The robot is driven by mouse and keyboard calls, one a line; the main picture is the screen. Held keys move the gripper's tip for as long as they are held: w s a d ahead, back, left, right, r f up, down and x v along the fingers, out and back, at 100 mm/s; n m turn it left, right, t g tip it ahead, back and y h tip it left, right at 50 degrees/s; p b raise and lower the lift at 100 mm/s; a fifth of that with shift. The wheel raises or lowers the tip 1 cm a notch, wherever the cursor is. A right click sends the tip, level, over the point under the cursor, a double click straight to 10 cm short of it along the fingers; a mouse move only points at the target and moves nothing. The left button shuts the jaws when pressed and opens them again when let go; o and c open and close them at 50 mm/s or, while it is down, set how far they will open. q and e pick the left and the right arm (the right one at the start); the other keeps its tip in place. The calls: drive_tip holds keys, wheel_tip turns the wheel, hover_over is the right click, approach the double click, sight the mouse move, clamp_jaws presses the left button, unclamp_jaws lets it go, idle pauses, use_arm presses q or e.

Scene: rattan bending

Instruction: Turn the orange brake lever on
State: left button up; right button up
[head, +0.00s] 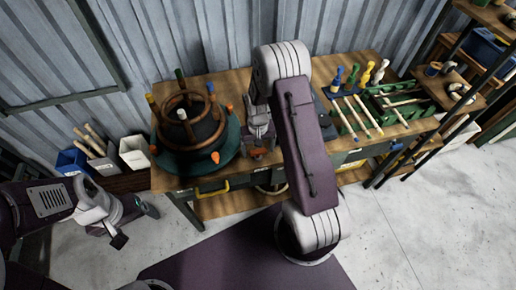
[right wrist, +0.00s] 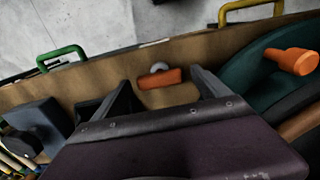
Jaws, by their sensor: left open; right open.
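A small orange lever (right wrist: 160,79) with a pale round knob behind it is on the wooden table top, near its edge. It also shows in the head view (head: 258,153), just below my right gripper (head: 259,136). In the right wrist view the open fingers of my right gripper (right wrist: 164,84) stand on either side of the orange lever, with a gap to it. Whether they touch it, I cannot tell. A second orange handle (right wrist: 292,61) sits on the teal round base, left of my right gripper in the head view. My left gripper (head: 127,222) is open and empty, low at the left.
The teal turntable (head: 233,133) carries a dark form with rattan rings and coloured pegs. Green racks with sticks (head: 350,116) stand on the table's right. Yellow (right wrist: 250,8) and green (right wrist: 62,55) handles stick out along the table front. Bins (head: 134,150) stand left of the table.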

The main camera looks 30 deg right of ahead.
drive_tip(key=c, duration=1.4)
drive_tip(key=shift+m, duration=0.4)
drive_tip(key=m+p, duration=0.1)
drive_tip(key=m, duration=0.7)
drive_tip(key=shift+m, duration=0.3)
drive_tip(key=m+p, duration=0.1)
drive_tip(key=m, duration=0.3)
drive_tip(key=shift+m, duration=2.2)
